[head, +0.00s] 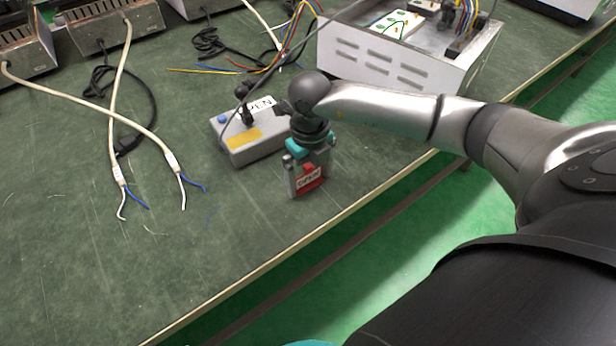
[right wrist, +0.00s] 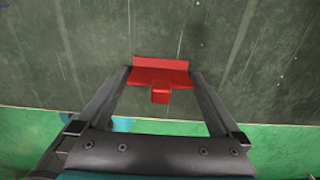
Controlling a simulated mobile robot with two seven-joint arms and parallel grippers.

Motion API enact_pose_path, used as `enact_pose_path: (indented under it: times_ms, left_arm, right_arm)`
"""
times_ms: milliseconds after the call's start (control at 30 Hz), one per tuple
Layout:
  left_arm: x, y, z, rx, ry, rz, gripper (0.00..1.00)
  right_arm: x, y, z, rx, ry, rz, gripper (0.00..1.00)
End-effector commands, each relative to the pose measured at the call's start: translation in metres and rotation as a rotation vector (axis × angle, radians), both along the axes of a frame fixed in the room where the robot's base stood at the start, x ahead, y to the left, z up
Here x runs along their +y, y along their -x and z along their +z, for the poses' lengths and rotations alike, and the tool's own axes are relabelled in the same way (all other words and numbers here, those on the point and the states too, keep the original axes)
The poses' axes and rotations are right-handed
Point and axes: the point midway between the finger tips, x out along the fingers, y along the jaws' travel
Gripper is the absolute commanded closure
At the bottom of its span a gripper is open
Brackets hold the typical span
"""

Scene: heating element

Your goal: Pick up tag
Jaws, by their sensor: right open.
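In the right wrist view the tag (right wrist: 160,77) is a red plate with a raised edge and a small square tab. My right gripper (head: 308,186) points down over the tag. Its two dark fingers (right wrist: 160,80) stand open on either side of the tag, which lies between the fingertips. The fingers hide part of the tag in the head view. My left gripper is not in view.
A grey box (head: 248,135) with a yellow label and black lever stands just left of my right gripper. A white vented case (head: 390,62) with wires stands behind. White cables (head: 115,125) with bare ends lie at left. The front left table is clear.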

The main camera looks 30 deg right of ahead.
Motion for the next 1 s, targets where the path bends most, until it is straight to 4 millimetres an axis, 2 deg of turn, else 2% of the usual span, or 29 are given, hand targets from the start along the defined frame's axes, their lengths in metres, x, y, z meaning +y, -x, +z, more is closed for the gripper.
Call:
enact_pose_path:
  times_ms: [67, 633, 1000]
  left_arm:
    - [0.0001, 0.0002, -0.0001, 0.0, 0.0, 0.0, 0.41]
    - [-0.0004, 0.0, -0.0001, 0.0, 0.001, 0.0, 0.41]
    - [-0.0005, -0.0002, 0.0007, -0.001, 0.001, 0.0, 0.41]
  right_arm:
    - [0.0, 0.0, 0.0001, 0.0, 0.0, 0.0, 0.0]
    - [-0.0001, 0.0, 0.0004, 0.0, 0.0, -0.001, 0.64]
    - [-0.0003, -0.0002, 0.0034, 0.0, 0.0, -0.001, 0.66]
